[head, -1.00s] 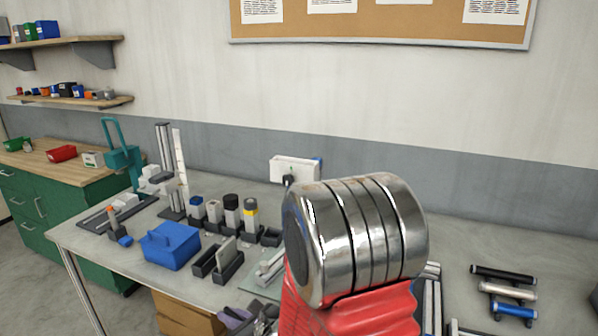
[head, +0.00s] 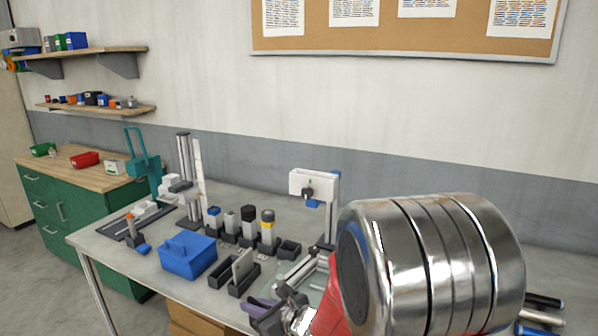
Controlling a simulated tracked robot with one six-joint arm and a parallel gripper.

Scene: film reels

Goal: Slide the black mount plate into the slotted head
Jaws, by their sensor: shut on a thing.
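What looks like the slotted head (head: 302,179) is a white block with a dark knob on its front, carried on a grey upright post at the back of the table. My gripper (head: 263,312) is at the bottom edge of the head view, left of my red and metal arm, with purple and dark parts showing. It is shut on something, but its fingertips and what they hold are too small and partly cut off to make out. I cannot pick out the black mount plate for certain. My gripper is nearer and lower in the picture than the white block, apart from it.
A black slotted holder (head: 222,275) with a grey plate stands left of my gripper. Dark and metal bars (head: 541,311) lie at the right. My arm covers the table's right middle.

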